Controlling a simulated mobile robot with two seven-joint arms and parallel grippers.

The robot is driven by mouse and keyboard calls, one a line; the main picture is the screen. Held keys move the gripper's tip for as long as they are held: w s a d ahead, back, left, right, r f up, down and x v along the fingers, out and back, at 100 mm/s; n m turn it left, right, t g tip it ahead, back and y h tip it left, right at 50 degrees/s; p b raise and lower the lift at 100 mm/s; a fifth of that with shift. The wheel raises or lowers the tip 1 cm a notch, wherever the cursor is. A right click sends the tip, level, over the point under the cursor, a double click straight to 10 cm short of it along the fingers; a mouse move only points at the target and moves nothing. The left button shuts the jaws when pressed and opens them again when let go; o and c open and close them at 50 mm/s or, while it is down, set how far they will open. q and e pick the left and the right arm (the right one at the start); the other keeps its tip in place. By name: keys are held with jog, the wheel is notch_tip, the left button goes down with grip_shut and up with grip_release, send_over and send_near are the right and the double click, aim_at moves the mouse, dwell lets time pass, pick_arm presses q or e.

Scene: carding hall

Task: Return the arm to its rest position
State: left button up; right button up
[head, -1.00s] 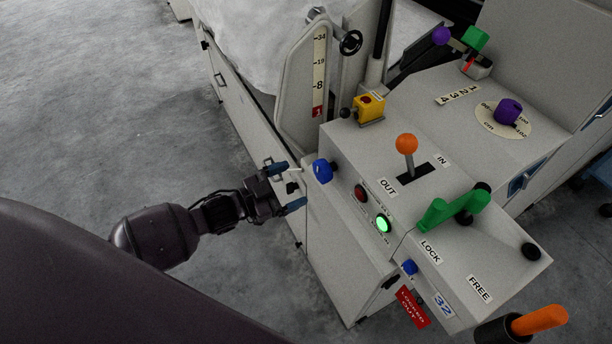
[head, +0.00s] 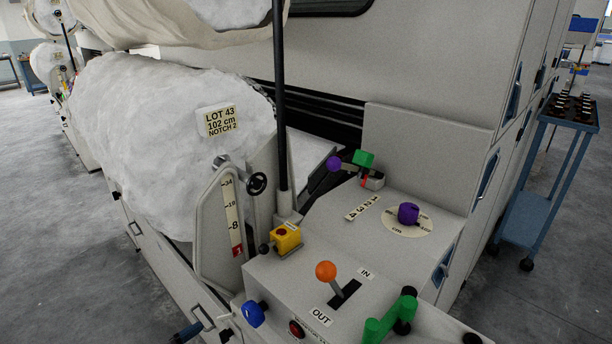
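My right gripper is not in view.
The grey control console has an orange-ball lever (head: 326,271), a green handle (head: 391,317), a yellow box (head: 285,238) and a purple knob (head: 408,213). A large white fibre roll (head: 160,140) lies behind. A blue trolley (head: 528,215) stands right. Floor at left is clear.

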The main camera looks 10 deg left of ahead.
pick_arm(q)
jog(key=s+a+f+n+g+y+p, duration=0.1)
jog(key=s+n+y, duration=0.3)
jog(key=s, duration=0.5)
jog(key=s+a+f+n+g+y+p, duration=0.1)
jog(key=s+f+n+y, duration=0.3)
jog(key=s, duration=0.5)
jog(key=a+n+g+y, duration=0.1)
jog(key=y, duration=0.1)
jog(key=shift+n+y+p, duration=0.3)
jog(key=shift+p, duration=0.05)
jog(key=shift+f, duration=0.1)
